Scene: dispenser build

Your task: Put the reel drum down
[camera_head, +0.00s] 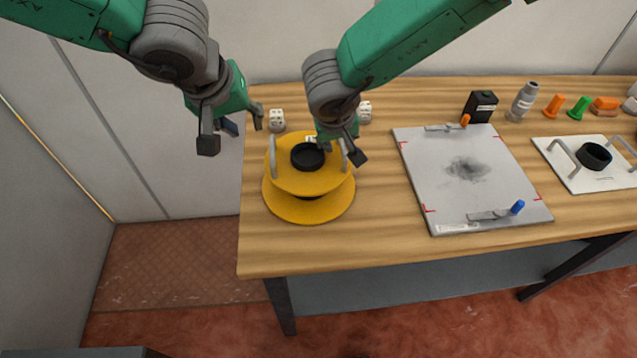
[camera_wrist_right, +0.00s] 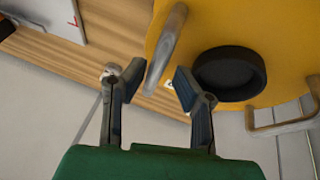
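The yellow reel drum (camera_head: 308,208) stands upright at the left end of the wooden table, its lower flange appearing to rest on the top. It has a black hub (camera_head: 307,156) and two grey handles, left (camera_head: 273,157) and right (camera_head: 344,153). My right gripper (camera_head: 346,158) is at the right handle. In the right wrist view its fingers (camera_wrist_right: 157,77) are spread, with the handle (camera_wrist_right: 167,50) in line with the gap and no clear contact. My left gripper (camera_head: 232,130) is open and empty, left of the drum and clear of its handle.
A grey plate (camera_head: 440,160) with red corner marks and clamps lies right of the drum. A white panel (camera_head: 590,180) with handles lies farther right. Two white blocks (camera_head: 277,121) (camera_head: 365,112) stand behind the drum. A black box (camera_head: 480,107) and bottle (camera_head: 523,103) stand at the back.

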